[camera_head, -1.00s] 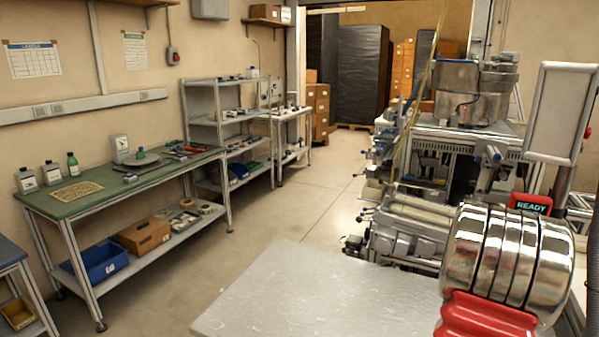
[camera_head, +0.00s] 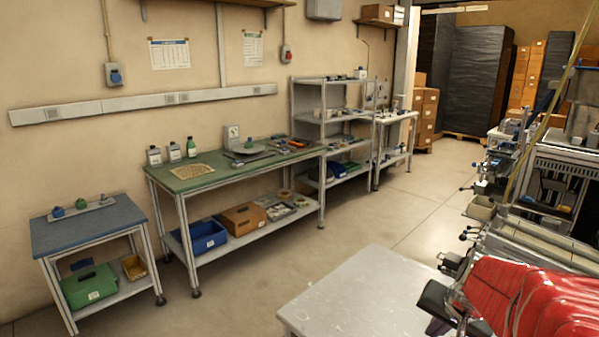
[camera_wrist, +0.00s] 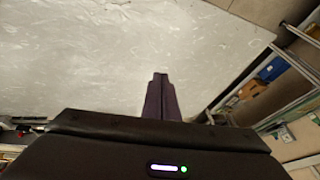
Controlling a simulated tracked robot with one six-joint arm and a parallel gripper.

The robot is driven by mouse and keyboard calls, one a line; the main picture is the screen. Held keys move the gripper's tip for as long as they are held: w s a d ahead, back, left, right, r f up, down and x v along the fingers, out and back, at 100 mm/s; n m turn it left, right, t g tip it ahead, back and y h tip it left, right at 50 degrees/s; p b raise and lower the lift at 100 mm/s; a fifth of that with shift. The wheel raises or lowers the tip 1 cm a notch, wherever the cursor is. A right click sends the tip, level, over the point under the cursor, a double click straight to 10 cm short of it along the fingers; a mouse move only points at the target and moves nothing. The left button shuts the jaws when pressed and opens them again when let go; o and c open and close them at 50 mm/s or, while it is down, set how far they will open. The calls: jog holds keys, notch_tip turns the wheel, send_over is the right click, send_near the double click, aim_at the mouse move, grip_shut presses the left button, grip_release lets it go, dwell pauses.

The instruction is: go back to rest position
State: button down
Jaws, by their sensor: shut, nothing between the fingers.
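My gripper (camera_wrist: 160,76) is in the wrist view. Its two dark fingers are together, with nothing between them. They point out over a pale grey, scuffed tabletop (camera_wrist: 90,60); I cannot tell the height above it. In the head view the same grey tabletop (camera_head: 350,305) lies at the bottom, bare where it shows. Red ribbed and black parts, which look like my arm, cover the lower right corner. The fingertips cannot be made out there.
A green-topped workbench (camera_head: 205,176) with bottles stands along the left wall, beside a small blue-topped table (camera_head: 85,230). Grey shelving (camera_head: 297,105) stands further back. Machinery (camera_head: 550,175) stands on the right. The concrete floor (camera_head: 410,200) between is open.

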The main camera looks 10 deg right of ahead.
jog(key=s+a+r+n, duration=0.2)
jog(key=s+a+n, duration=0.1)
jog(key=a, duration=0.5)
jog(key=s+a+r+n+y, duration=0.1)
jog(key=s+a+r+n, duration=0.1)
jog(key=a, duration=0.7)
jog(key=s+a+r+n, duration=0.2)
jog(key=s+a+n, duration=0.2)
jog(key=a, duration=0.4)
jog(key=shift+a+r+n+t+y, duration=0.2)
jog(key=shift+n+t+y, duration=0.1)
jog(key=shift+n, duration=0.4)
jog(key=shift+d, duration=0.1)
